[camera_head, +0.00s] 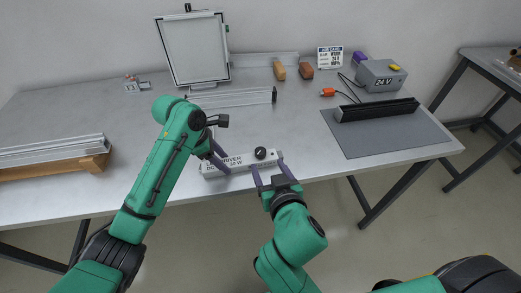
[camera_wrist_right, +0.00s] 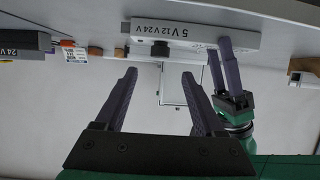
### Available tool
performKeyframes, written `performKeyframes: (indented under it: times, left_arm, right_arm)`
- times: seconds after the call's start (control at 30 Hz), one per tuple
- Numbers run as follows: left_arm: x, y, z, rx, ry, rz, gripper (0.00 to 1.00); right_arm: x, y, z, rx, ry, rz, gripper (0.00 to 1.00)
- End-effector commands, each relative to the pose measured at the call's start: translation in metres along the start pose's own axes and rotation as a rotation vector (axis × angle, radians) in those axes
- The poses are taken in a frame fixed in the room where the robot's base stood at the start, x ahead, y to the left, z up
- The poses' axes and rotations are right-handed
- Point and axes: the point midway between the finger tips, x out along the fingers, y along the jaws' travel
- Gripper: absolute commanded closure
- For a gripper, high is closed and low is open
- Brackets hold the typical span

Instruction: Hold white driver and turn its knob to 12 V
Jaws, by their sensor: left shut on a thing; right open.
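The white driver (camera_head: 240,163), a long box with dark lettering, lies near the table's front edge. Its black knob (camera_head: 261,153) sits on top toward the right end; its pointer direction is too small to tell. My left gripper (camera_head: 226,161) is shut on the driver left of the knob; it also shows in the right wrist view (camera_wrist_right: 228,65). My right gripper (camera_head: 267,164) is open and empty at the front of the driver by the knob. In the right wrist view, the driver (camera_wrist_right: 205,36) shows "5 V 12 V 24 V", and the knob (camera_wrist_right: 160,48) lies beyond the spread fingers (camera_wrist_right: 160,80).
A grey mat (camera_head: 385,142) with a black finned bar (camera_head: 376,110) lies to the right. A grey 24 V box (camera_head: 380,75) stands behind it. A framed panel (camera_head: 195,48) stands at the back. Pale bars (camera_head: 55,150) rest on wood at the left.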

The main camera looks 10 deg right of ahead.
Motion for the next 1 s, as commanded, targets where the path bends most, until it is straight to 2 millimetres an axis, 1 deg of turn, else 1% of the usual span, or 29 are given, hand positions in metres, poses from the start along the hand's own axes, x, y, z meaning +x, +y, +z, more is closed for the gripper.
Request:
performKeyframes:
  times: [0.03,0.2,0.33,0.4,0.5,0.7,0.73,0.77,0.8,0.87,0.9,1.0]
  left_arm:
    - [0.0,0.0,0.0,0.001,-0.001,0.001,1.0]
    - [-0.001,0.0,0.001,0.001,-0.001,0.001,1.0]
    - [-0.001,0.0,0.0,0.0,-0.001,0.001,1.0]
    - [-0.001,0.0,0.0,0.0,-0.001,0.001,1.0]
    - [0.0,0.0,0.0,0.0,-0.001,0.001,1.0]
    - [0.0,0.0,0.0,0.0,0.0,0.001,1.0]
    - [0.0,0.0,0.0,0.0,0.0,0.001,1.0]
    - [0.0,0.0,0.0,0.0,0.0,0.001,1.0]
    - [0.0,0.0,0.0,0.0,0.0,0.001,1.0]
    - [0.0,0.0,0.0,0.0,0.0,0.001,1.0]
    - [0.0,0.0,0.0,0.0,0.0,0.0,1.0]
    - [0.0,0.0,0.0,0.0,0.0,0.001,1.0]
  right_arm:
    - [0.012,0.0,-0.002,-0.003,0.004,0.002,0.29]
    - [0.057,0.001,-0.002,-0.003,0.003,0.002,0.29]
    - [0.084,0.001,-0.001,-0.003,0.001,0.002,0.29]
    - [0.093,0.001,-0.001,-0.003,0.001,0.001,0.29]
    - [0.099,0.001,0.0,-0.003,0.0,0.001,0.29]
    - [0.1,0.001,0.0,-0.002,0.0,0.0,0.29]
    - [0.1,0.001,0.0,-0.003,0.0,0.0,0.37]
    - [0.1,0.001,0.0,-0.003,0.0,0.0,0.48]
    - [0.1,0.001,0.0,-0.003,0.0,0.0,0.63]
    - [0.1,0.001,0.0,-0.003,0.0,0.001,0.86]
    - [0.1,0.001,0.0,-0.003,0.0,0.001,1.0]
    - [0.1,0.001,0.0,-0.003,0.0,0.0,1.0]
